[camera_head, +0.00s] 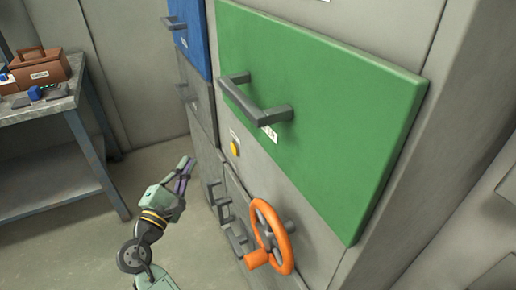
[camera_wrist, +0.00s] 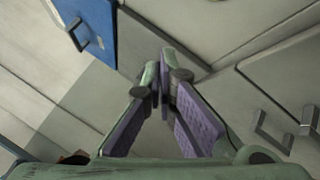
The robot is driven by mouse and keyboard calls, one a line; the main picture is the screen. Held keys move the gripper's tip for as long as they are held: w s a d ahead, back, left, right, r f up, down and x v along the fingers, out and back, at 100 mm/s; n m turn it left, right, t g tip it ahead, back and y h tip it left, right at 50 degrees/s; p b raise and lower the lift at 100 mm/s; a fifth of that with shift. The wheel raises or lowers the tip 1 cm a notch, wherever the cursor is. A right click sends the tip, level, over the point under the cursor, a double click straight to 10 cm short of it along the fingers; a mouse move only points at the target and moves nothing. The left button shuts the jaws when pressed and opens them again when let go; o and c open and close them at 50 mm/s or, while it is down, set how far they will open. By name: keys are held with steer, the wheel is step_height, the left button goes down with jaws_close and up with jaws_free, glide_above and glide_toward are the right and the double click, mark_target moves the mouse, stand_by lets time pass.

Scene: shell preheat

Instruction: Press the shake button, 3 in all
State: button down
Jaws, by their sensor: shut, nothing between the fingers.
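A small round yellow button (camera_head: 235,148) sits on the grey cabinet front, below the left part of the green drawer, with a small white label just above it. It is most likely the shake button, but the label is too small to read. My gripper (camera_head: 189,163) is shut and empty, in front of the cabinet, left of the button and a little lower in the head view. In the wrist view my gripper (camera_wrist: 163,62) has its purple-padded fingers together at the tips, pointing at the grey cabinet front. The yellow button is not clearly seen there.
The green drawer (camera_head: 325,100) has a protruding grey handle (camera_head: 255,103) above the button. An orange wheel (camera_head: 285,240) sticks out below it, beside grey handles. A blue drawer (camera_head: 190,35) is at upper left. A workbench (camera_head: 35,112) stands at left; floor between is clear.

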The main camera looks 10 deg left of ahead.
mark_target(234, 149)
steer(key=shift+s+d+r, duration=0.1)
steer(key=shift+s+r, duration=0.05)
steer(key=shift+s, duration=0.2)
steer(key=w+d, duration=0.5)
steer(key=d, duration=0.2)
steer(key=shift+d, duration=0.15)
stand_by(0.3)
steer(key=shift+d, duration=0.1)
stand_by(1.3)
steer(key=shift+w+d, duration=0.2)
steer(key=shift+d, duration=0.05)
steer(key=shift+w+d+p, duration=0.25)
steer(key=shift+d+p, duration=0.1)
steer(key=shift+d, duration=0.05)
stand_by(0.7)
steer(key=shift+s+a, duration=0.1)
steer(key=shift+a, duration=0.05)
steer(key=shift+s+a, duration=0.4)
steer(key=shift+a, duration=0.2)
